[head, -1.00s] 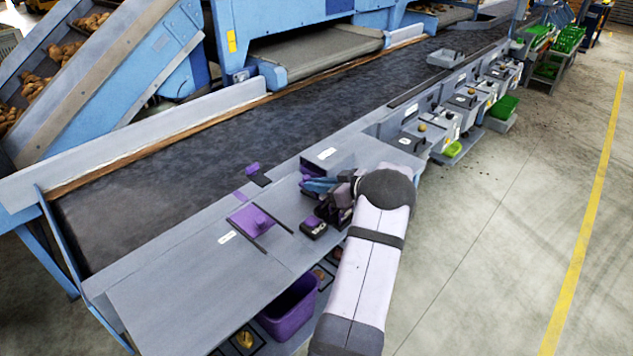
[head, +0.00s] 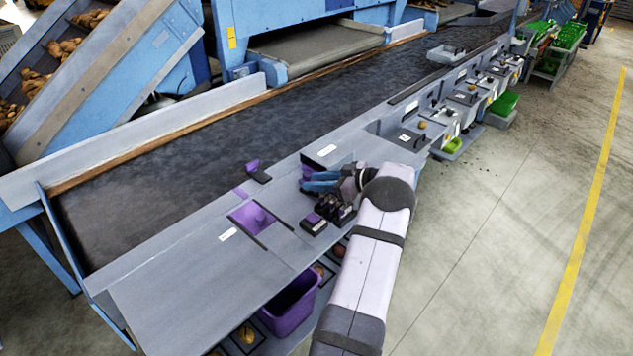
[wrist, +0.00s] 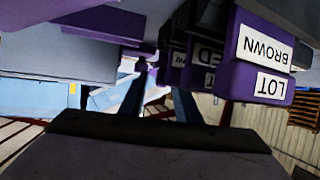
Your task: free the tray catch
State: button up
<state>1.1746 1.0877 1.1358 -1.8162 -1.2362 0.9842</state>
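My gripper (head: 318,182) is at the work shelf beside the belt, with its two blue fingers pointing left. The fingers show a gap between them, also in the wrist view (wrist: 160,92). A small upright purple piece (head: 307,171) stands at the fingertips; whether they touch it I cannot tell. A purple square plate with a knob (head: 254,216) is set in the shelf to the left. A small purple lever on a dark base (head: 254,167) stands near the belt edge. No part is marked as the tray catch.
Black blocks with purple tops (head: 313,221) stand just in front of my gripper; purple LOT labels (wrist: 264,58) are close on the right in the wrist view. A purple bin (head: 291,306) sits below the shelf. The shelf's left end (head: 170,290) is clear.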

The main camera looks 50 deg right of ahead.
jog(key=shift+s, duration=0.1)
jog(key=shift+b+v, duration=1.25)
jog(key=shift+v, duration=2.35)
jog(key=shift+r, duration=0.15)
